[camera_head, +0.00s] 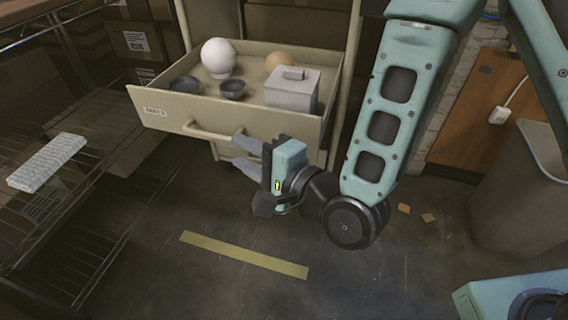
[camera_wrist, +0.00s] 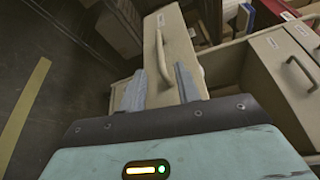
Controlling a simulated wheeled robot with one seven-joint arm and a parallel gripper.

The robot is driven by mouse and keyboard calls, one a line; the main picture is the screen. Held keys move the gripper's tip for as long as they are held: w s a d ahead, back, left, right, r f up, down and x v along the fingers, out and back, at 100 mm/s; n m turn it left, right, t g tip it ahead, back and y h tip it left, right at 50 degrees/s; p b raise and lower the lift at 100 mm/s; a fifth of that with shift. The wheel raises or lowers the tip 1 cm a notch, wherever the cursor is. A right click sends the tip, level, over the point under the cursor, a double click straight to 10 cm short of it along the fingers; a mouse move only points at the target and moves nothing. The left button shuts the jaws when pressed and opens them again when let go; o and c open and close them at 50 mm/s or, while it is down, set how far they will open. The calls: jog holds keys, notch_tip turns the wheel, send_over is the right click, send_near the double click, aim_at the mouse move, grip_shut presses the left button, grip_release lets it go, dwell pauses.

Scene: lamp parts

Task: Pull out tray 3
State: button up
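Tray 3 (camera_head: 165,125) is a cream drawer standing pulled out of its cabinet in the head view, with a small label on its front. Its bar handle (camera_head: 205,133) is on the front face. In it are a white globe (camera_head: 218,57), a tan round piece (camera_head: 278,62), dark bowls (camera_head: 232,89) and a light grey box (camera_head: 291,92). My gripper (camera_head: 236,149) is just in front of the tray, near the handle's right end. In the wrist view my gripper (camera_wrist: 161,78) has its fingers apart, with the handle (camera_wrist: 163,55) beyond and between the tips. I see no contact.
Wire shelving (camera_head: 70,215) with a white keyboard-like object (camera_head: 46,162) stands at the left. A grey bin (camera_head: 520,195) stands at the right. The floor in front, with a yellow strip (camera_head: 243,254), is mostly clear. Other drawers (camera_wrist: 285,70) show right in the wrist view.

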jog(key=p+v, duration=0.8)
jog(key=p, duration=0.6)
jog(key=shift+s+d+p, duration=0.3)
dwell(0.3)
